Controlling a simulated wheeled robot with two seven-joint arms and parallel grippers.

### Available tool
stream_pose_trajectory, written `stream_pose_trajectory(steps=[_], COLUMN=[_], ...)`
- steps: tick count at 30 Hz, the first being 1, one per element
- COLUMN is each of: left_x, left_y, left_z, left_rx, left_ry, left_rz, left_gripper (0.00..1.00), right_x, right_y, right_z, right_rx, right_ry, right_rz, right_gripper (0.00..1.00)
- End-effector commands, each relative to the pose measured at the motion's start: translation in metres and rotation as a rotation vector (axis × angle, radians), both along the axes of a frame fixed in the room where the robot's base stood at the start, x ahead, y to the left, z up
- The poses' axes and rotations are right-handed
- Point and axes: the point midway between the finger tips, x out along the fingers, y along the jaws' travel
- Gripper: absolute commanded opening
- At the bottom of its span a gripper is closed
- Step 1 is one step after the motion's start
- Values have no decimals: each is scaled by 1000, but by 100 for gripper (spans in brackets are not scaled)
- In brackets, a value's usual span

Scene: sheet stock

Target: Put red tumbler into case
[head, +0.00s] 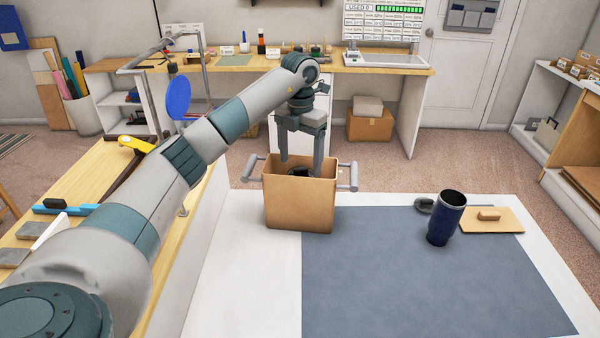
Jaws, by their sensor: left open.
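The case (299,205) is a tan open-topped box with a grey handle on each side, standing on the white table near its back edge. My left gripper (300,164) points down at the case's mouth, with its fingers apart and their tips at or just inside the opening. A dark round rim (299,171) shows inside the case between the fingers; the rest of that thing is hidden by the walls. I cannot make out a red tumbler. A dark blue tumbler (444,222) stands upright on the mat at the right. My right gripper is out of view.
A blue-grey mat (420,280) covers much of the white table (240,280), mostly clear. A small wooden board with a handle (492,218) and a dark round item (425,206) lie near the blue tumbler. A wooden bench (75,185) with tools runs along the left.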

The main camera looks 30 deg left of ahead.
Motion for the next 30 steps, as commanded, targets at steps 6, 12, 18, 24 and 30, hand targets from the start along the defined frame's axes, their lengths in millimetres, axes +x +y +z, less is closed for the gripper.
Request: stream_pose_trajectory(steps=[6,12,18,24,30], left_x=[0,0,0,0,0], left_y=[0,0,0,0,0], left_z=[8,8,8,8,10], left_rx=[1,1,1,1,1], left_ry=[0,1,0,0,0], left_rz=[0,0,0,0,9], left_gripper=[77,77,77,77,77], right_x=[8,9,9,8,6], right_y=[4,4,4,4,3], right_z=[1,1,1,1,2], right_rx=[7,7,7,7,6], right_ry=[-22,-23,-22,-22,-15], right_rz=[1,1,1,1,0], right_gripper=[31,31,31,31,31])
